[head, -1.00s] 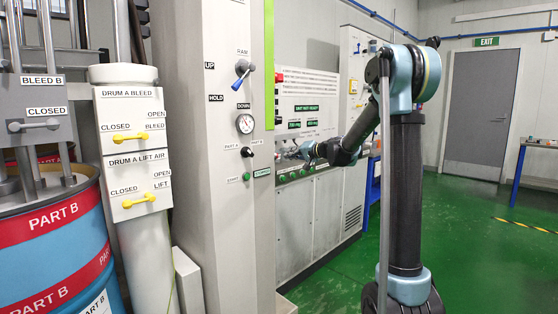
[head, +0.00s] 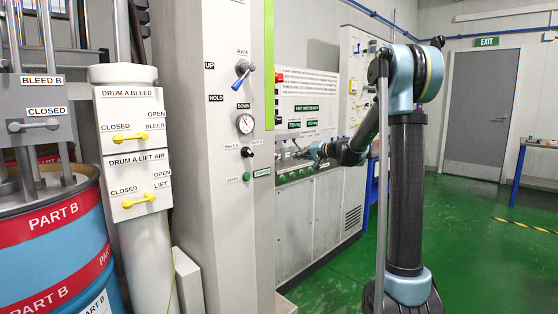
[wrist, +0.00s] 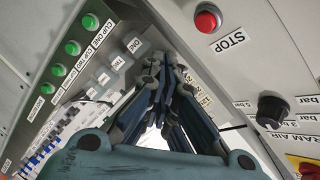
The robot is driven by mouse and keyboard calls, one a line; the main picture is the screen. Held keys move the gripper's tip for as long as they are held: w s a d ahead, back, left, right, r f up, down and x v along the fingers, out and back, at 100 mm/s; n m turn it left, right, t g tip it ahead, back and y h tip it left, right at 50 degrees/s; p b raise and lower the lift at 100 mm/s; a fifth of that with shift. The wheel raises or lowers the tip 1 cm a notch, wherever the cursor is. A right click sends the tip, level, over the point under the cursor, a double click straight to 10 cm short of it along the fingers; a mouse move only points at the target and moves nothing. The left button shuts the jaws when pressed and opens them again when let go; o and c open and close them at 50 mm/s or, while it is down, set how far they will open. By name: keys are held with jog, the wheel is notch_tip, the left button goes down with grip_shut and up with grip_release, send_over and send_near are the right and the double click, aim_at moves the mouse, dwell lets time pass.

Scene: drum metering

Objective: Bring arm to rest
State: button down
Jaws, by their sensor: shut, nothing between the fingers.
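My gripper (wrist: 172,62) is shut and empty in the wrist view, its fingertips together in front of a grey control panel (wrist: 245,75). Nothing is held between the fingers. In the head view the gripper (head: 308,152) is small, at the end of my bent arm, beside the front of the grey machine cabinet (head: 325,205). Its fingertips are too small there to make out. From these views I cannot tell whether it touches the panel.
A red STOP button (wrist: 207,19), a black knob (wrist: 270,107) and several green buttons (wrist: 72,47) are close around the gripper. A tall grey column with a ram lever (head: 242,72) stands left of my arm. Green floor (head: 480,250) is clear at right.

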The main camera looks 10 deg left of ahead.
jog(key=s+d+f+g+h, duration=0.2)
jog(key=s+d+f, duration=0.6)
jog(key=s, duration=0.9)
jog(key=s+d+f+g+h, duration=0.2)
jog(key=s+d+f+h, duration=0.4)
jog(key=s, duration=1.2)
jog(key=s+d+f+n+g+h, duration=0.1)
jog(key=s+d+f+g+h, duration=0.2)
jog(key=s+d+f, duration=0.7)
jog(key=s+d+h, duration=0.1)
jog(key=s, duration=0.7)
jog(key=shift+d+f, duration=0.35)
jog(key=shift+d, duration=0.05)
